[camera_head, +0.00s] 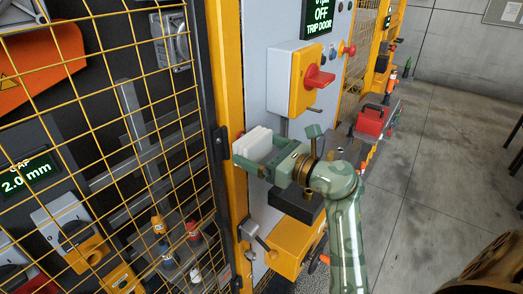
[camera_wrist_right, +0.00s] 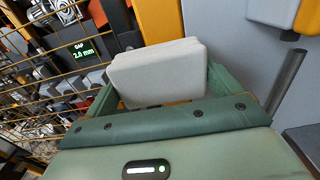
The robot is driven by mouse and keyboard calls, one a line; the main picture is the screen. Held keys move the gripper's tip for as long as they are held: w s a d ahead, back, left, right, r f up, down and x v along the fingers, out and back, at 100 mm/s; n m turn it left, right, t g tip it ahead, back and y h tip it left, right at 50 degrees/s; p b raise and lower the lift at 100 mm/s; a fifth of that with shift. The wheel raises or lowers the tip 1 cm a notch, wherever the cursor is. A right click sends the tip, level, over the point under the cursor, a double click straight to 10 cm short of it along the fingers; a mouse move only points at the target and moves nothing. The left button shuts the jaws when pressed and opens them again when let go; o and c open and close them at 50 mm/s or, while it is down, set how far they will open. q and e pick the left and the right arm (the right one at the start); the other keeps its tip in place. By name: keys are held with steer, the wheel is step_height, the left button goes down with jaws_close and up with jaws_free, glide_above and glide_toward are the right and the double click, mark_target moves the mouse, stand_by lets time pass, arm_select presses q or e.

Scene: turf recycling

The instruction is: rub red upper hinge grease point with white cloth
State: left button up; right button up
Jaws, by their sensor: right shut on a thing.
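My right gripper (camera_head: 259,160) is green and shut on the white cloth (camera_head: 252,144), a folded pad held upright between its fingers. The cloth also shows in the right wrist view (camera_wrist_right: 158,72), with a finger at each side. The cloth is in front of the yellow door post (camera_head: 229,90), close to a black hinge (camera_head: 220,143); I cannot tell whether they touch. My left gripper is in neither view.
A yellow mesh door (camera_head: 120,130) fills the left. A yellow switch box with a red handle (camera_head: 313,79) is on the grey panel above my right gripper. A yellow box (camera_head: 292,246) sits below it. A red toolbox (camera_head: 371,121) stands further back. Floor at right is open.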

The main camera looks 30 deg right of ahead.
mark_target(271, 143)
steer(key=shift+w+a, duration=0.15)
steer(key=shift+w, duration=0.15)
steer(key=shift+w+d, duration=0.25)
steer(key=shift+d, duration=0.4)
steer(key=shift+w+d, duration=0.2)
steer(key=shift+d, duration=0.45)
steer(key=shift+w+d, duration=0.25)
steer(key=shift+d, duration=0.4)
steer(key=shift+w+a, duration=0.1)
steer(key=shift+s+a+r+p, duration=0.1)
steer(key=shift+s+a+p, duration=0.25)
steer(key=shift+a, duration=0.3)
steer(key=shift+s+a+p, duration=0.2)
steer(key=shift+a+p, duration=0.2)
steer(key=shift+a, duration=0.25)
steer(key=shift+s+a, duration=0.2)
steer(key=shift+a, duration=0.4)
